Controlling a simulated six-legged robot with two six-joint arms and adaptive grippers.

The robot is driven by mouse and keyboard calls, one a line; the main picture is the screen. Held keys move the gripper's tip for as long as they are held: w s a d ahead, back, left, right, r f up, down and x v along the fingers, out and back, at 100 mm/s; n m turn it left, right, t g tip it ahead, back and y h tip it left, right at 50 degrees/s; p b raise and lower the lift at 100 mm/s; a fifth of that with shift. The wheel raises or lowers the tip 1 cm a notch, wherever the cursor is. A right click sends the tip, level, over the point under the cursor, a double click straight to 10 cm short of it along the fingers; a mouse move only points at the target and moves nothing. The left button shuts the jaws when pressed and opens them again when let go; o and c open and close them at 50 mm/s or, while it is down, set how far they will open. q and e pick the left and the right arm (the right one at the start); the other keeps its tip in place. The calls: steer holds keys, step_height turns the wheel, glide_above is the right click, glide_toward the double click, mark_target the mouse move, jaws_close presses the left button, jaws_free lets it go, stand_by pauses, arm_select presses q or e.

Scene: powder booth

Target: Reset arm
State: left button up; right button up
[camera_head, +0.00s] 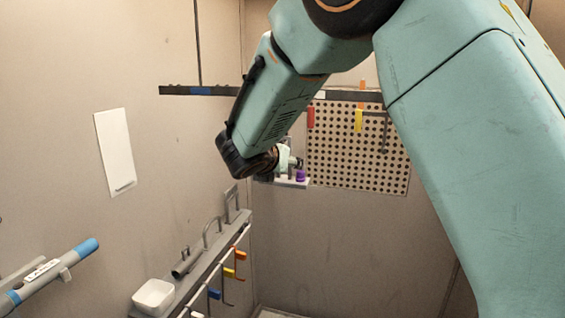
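My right arm, teal with black joints, enters from the right and folds over at the top. Its forearm slants down and left to a black wrist joint (240,158). A small pale teal and grey part (286,160) shows just right of the wrist, in front of the back corner; it is too small to tell whether its fingers are open or shut, or whether it holds anything. My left arm and gripper are not in view.
A blue-ended grey tube (60,265) is lower left. The lower middle looks clear.

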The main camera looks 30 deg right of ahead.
steer(key=v, duration=0.7)
steer(key=s+a+f+m+g+y+b, duration=0.1)
steer(key=s+a+f+m+y+b, duration=0.35)
steer(key=f, duration=0.85)
steer(key=s+a+f+m+g+y+b, duration=0.1)
steer(key=s+a+f+m+y+b, duration=0.3)
steer(key=f+m, duration=0.6)
steer(key=s+a+f+m+g+y+b, duration=0.1)
steer(key=s+a+f+m+y, duration=0.3)
steer(key=f, duration=1.1)
steer(key=s+d+f+m+g+h+b, duration=0.1)
steer(key=s+f+m+b, duration=0.3)
steer(key=s+f, duration=0.9)
steer(key=s+d+f+m+g+h+b, duration=0.1)
steer(key=s+f+m+g+b, duration=0.3)
steer(key=s+f+b, duration=0.4)
steer(key=s+d+f, duration=0.1)
steer(key=s+f, duration=0.4)
steer(key=f, duration=0.3)
steer(key=shift+s+d+g+b, duration=0.15)
steer(key=shift+s+g+b, duration=0.15)
steer(key=shift+s+b, duration=0.1)
steer(key=shift+w+f+h, duration=0.1)
steer(key=shift+f+h, duration=0.05)
steer(key=shift+h, duration=0.1)
